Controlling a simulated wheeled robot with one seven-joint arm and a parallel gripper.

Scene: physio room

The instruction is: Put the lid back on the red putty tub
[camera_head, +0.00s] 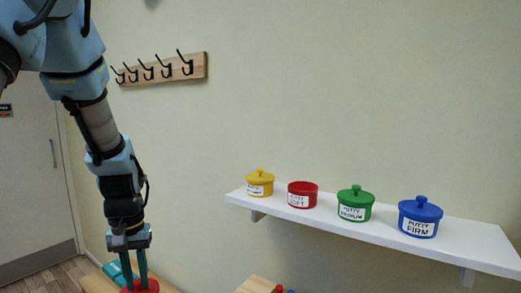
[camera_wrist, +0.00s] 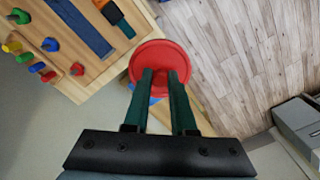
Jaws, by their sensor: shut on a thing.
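The red putty tub (camera_head: 302,195) stands on the white shelf, open at the top with no lid on it, second from the left in the row. Its label is partly readable as "PUTTY SOFT". My gripper (camera_head: 142,275) is at the lower left of the head view, below the shelf and well to its left, pointing down. It is shut on the red lid (camera_wrist: 160,62), which is round and flat. In the wrist view the green fingers of my gripper (camera_wrist: 163,80) hold it near its middle; the knob is mostly hidden between them.
The white shelf (camera_head: 470,238) also bears a yellow tub (camera_head: 260,184), a green tub (camera_head: 355,205) and a blue tub (camera_head: 419,218), all lidded. A wooden hook rail (camera_head: 165,69) is on the wall. A wooden board with coloured pegs (camera_wrist: 62,82) lies below at left.

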